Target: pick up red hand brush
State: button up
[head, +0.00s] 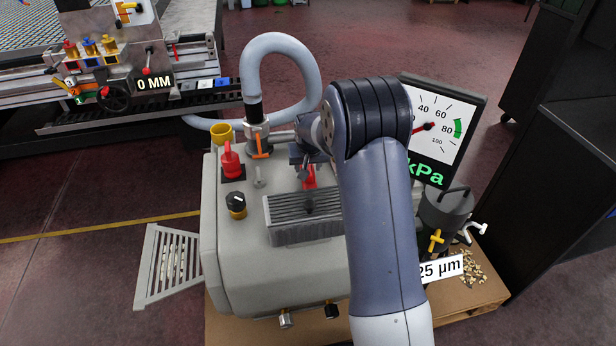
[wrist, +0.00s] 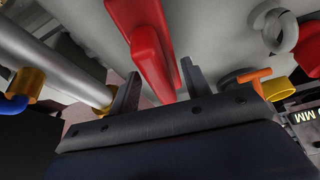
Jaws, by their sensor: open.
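The red hand brush (head: 309,178) shows only in part in the head view, on top of the grey machine housing, behind and below my gripper (head: 303,172). In the wrist view the red brush (wrist: 148,45) is a long bar running from the top edge down toward the gap between my two fingers. My gripper (wrist: 158,88) is open there, with one finger on each side of the brush's near end. I cannot tell whether either finger touches it. My arm and the gripper hide part of the brush in the head view.
The grey housing (head: 235,265) carries a ribbed block (head: 300,218), a red lever (head: 231,160), a black knob (head: 236,204) and an orange-handled valve (head: 261,146). A thick grey hose (head: 285,45) loops behind. The gauge panel (head: 440,130) stands at right.

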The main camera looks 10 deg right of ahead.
jog(key=shift+f, duration=0.25)
jog(key=shift+c, duration=0.4)
jog(key=c, duration=0.7)
jog(key=shift+o, duration=0.2)
jog(key=shift+r, duration=0.1)
notch_tip(320, 180, up, 10)
jog(key=shift+r+p, duration=0.2)
jog(key=shift+p, duration=0.6)
jog(key=o, duration=0.6)
jog(key=shift+c, duration=0.2)
jog(key=c, duration=0.4)
